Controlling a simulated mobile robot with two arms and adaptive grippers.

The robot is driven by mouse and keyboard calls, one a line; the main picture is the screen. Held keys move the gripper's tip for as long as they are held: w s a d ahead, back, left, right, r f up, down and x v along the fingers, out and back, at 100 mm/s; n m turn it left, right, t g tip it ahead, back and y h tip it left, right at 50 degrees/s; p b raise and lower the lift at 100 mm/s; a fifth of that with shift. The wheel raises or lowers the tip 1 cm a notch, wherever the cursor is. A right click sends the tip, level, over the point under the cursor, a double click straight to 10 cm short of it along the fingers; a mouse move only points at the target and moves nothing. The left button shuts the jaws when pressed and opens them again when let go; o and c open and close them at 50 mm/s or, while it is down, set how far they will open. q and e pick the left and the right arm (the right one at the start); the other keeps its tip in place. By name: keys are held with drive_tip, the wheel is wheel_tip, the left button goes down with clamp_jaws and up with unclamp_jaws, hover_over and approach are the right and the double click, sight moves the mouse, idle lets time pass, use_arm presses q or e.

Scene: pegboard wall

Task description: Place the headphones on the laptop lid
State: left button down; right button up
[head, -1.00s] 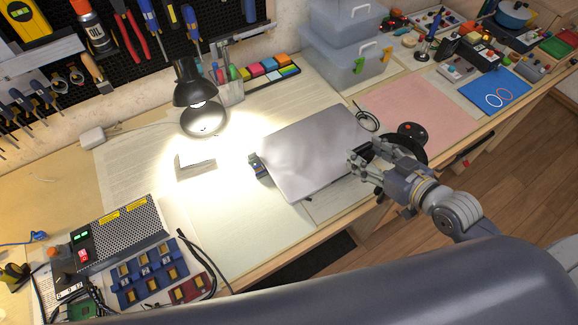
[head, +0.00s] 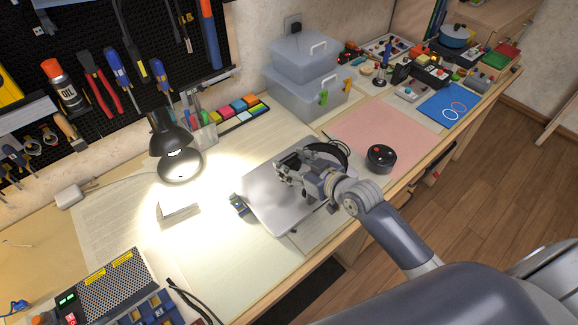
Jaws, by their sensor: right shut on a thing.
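The closed silver laptop (head: 270,210) lies on the bench, its lid facing up. My right gripper (head: 287,168) is over the upper right part of the lid and shut on the black headphones (head: 336,149). A dark part of them shows at the fingers, and the curved band shows behind the gripper, past the laptop's right edge. The gripper hides part of the headphones, and I cannot tell whether they touch the lid. My left gripper is not in view.
A black round device (head: 380,158) with a red dot sits on the pink mat (head: 390,125) to the right. A lit desk lamp (head: 170,135) and a small blue item (head: 239,206) are left of the laptop. Clear storage boxes (head: 305,90) stand behind.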

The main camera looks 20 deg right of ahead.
drive_tip(key=shift+w+a+f, duration=0.1)
drive_tip(key=shift+w+a, duration=0.35)
drive_tip(key=shift+w, duration=0.35)
drive_tip(key=shift+f, duration=1.75)
drive_tip(key=shift+f, duration=0.3)
drive_tip(key=o, duration=1.2)
drive_tip(key=shift+r, duration=0.35)
drive_tip(key=shift+s+d, duration=0.15)
drive_tip(key=shift+s, duration=0.25)
drive_tip(key=v, duration=1.1)
drive_tip(key=shift+s+r, duration=0.1)
drive_tip(key=shift+r, duration=0.05)
